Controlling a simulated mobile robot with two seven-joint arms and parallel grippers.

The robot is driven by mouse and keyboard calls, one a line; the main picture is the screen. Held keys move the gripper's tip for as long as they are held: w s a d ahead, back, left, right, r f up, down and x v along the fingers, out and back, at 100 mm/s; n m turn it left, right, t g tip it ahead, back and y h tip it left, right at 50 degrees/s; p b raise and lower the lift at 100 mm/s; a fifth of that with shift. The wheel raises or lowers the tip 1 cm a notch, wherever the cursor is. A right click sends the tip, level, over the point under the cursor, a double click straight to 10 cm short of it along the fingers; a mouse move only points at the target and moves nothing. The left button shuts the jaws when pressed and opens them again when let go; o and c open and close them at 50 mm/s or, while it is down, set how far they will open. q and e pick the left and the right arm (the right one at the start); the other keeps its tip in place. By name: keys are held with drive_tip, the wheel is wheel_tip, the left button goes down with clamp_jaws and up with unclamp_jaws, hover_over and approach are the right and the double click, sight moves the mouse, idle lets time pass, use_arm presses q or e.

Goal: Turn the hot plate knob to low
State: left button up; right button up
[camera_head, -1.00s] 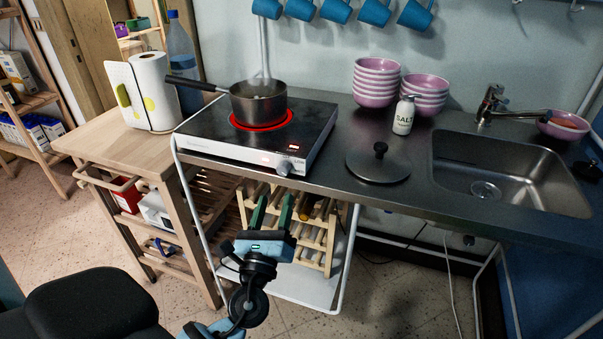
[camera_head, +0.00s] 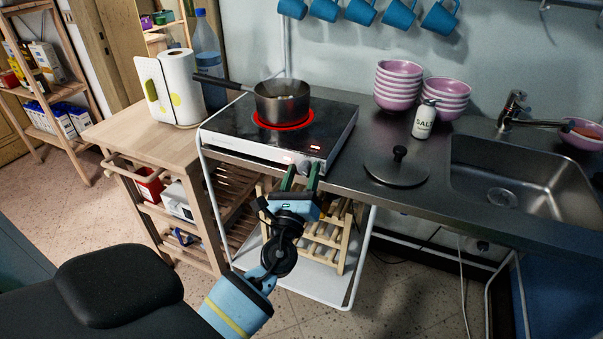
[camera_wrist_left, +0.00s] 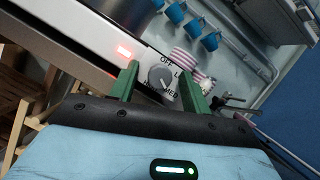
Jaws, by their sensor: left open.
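The hot plate (camera_head: 225,124) sits on the counter, its ring glowing red under a saucepan (camera_head: 282,102). Its knob (camera_head: 304,167) is on the front panel at the right end. My left gripper (camera_head: 301,177) is open just in front of the knob, its green fingers pointing at the panel. In the left wrist view the knob (camera_wrist_left: 160,78) shows between the two green fingers (camera_wrist_left: 160,84), with OFF, L and MED lettering around it. I cannot tell whether the fingers touch it. A red display (camera_wrist_left: 124,50) is lit beside the knob. My right gripper is not in view.
A pan lid (camera_head: 395,172), a salt bottle (camera_head: 424,119) and stacked pink bowls (camera_head: 398,84) stand to the right of the hot plate. The sink (camera_head: 505,190) is further right. A wooden rack (camera_head: 325,245) sits below the counter.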

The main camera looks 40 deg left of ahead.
use_arm(q)
drive_tip(key=c, duration=1)
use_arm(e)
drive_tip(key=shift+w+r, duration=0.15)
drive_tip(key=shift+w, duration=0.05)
use_arm(q)
drive_tip(key=shift+n, duration=0.5)
drive_tip(key=n+y, duration=0.1)
drive_tip(key=n+g, duration=0.1)
drive_tip(key=n, duration=0.1)
drive_tip(key=shift+d+n+g+y, duration=0.1)
drive_tip(key=shift+n+g+y, duration=0.2)
drive_tip(key=shift+y, duration=0.1)
drive_tip(key=n+g, duration=0.1)
drive_tip(key=n, duration=0.2)
drive_tip(key=shift+r+y, duration=0.1)
drive_tip(key=shift+y, duration=0.2)
drive_tip(key=n+g+p, duration=0.1)
drive_tip(key=n+g, duration=0.1)
drive_tip(key=n, duration=0.2)
drive_tip(key=shift+d+r, duration=0.1)
drive_tip(key=shift+r, duration=0.05)
drive_tip(key=shift+n+g+p, duration=0.4)
drive_tip(key=shift+n, duration=0.9)
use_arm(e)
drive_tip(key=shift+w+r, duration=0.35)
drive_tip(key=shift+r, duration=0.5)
